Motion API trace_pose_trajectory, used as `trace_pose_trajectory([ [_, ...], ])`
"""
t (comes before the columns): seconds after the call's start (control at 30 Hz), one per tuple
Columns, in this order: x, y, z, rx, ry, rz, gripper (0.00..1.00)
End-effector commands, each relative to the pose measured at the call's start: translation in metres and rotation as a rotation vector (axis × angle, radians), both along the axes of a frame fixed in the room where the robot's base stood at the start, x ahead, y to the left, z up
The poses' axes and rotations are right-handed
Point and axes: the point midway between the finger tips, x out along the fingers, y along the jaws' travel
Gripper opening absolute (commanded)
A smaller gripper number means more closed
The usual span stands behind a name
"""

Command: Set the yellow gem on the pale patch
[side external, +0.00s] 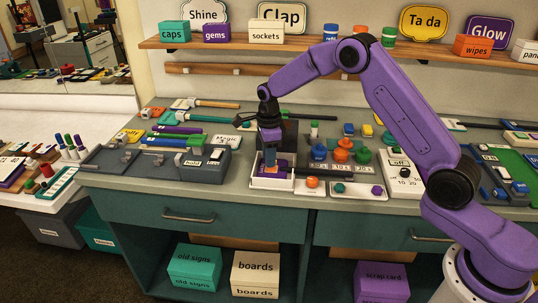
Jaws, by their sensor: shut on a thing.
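My gripper (270,159) points straight down over a small white tray (256,183) near the front edge of the bench. It is shut on a small orange-looking piece, mostly covered by the fingers; I cannot tell if this is the yellow gem. Dark purple material lies in the tray below the fingertips. To the right, an orange gem-like piece (312,182), a teal one (340,188) and a purple one (377,190) sit on pale cards. I cannot tell which pale surface is the pale patch.
A dark box (303,131) is behind my gripper. A shelf (220,43) with boxes and signs hangs above.

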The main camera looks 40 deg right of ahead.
Motion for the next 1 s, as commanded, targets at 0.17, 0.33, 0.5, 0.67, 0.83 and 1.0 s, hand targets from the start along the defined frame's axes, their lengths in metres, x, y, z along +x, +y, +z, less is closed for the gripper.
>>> trace_pose_trajectory([
  [0.17,0.0,0.0,-0.002,0.0,0.001,0.0,0.02],
  [0.33,0.0,0.0,-0.004,0.0,0.001,0.0,0.02],
  [0.5,0.0,0.0,-0.006,0.0,0.001,0.0,0.02],
  [0.67,0.0,0.001,-0.008,0.0,0.0,0.001,0.02],
  [0.83,0.0,0.001,-0.01,0.0,0.0,0.001,0.02],
  [1.0,0.0,0.001,-0.012,0.0,0.0,0.001,0.02],
])
